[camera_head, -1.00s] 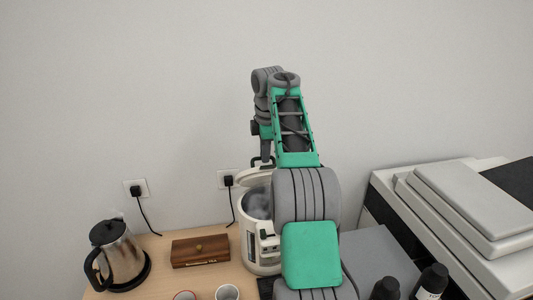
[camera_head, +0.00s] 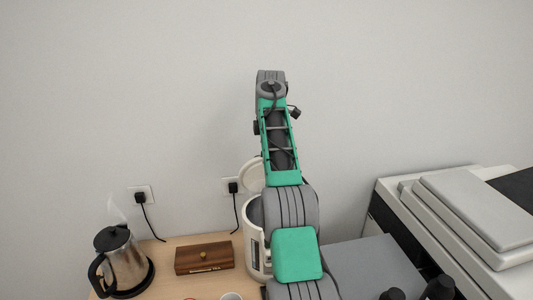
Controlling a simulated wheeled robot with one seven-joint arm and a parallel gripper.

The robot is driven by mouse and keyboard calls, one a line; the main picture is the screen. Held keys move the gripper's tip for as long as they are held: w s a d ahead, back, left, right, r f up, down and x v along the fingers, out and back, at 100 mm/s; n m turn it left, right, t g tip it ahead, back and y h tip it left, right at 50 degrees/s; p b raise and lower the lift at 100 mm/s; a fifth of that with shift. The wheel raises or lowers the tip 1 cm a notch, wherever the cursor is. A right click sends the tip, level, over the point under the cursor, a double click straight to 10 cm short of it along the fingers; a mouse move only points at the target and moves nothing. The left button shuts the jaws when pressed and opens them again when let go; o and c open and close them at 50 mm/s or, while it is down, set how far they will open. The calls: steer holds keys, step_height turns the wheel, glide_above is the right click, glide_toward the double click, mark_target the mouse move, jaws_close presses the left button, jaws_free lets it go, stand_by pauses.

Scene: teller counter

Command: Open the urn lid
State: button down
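The urn (camera_head: 254,250) is a white, rounded vessel on the wooden counter, partly hidden behind my arm. Its pale lid (camera_head: 250,176) stands raised and tilted back at the rear of the rim. The grey inside of the urn shows below the lid. The right side of the lid and much of the urn are covered by my arm. My arm rises in front of the urn, and its upper end is well above it. My gripper's fingers are hidden behind the arm, so I cannot see whether they touch anything.
A steaming kettle (camera_head: 126,265) stands at the left on its base. A wooden tea box (camera_head: 204,258) lies between kettle and urn. A cup (camera_head: 231,296) is at the bottom edge. A grey printer-like machine (camera_head: 470,215) and dark bottles (camera_head: 439,289) are at the right.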

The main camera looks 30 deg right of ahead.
steer(key=shift+f, duration=0.4)
steer(key=c, duration=1.6)
jaws_free()
steer(key=shift+w+a, duration=0.1)
steer(key=shift+w, duration=0.05)
steer(key=shift+c, duration=0.2)
steer(key=shift+o, duration=0.8)
steer(key=shift+r, duration=0.2)
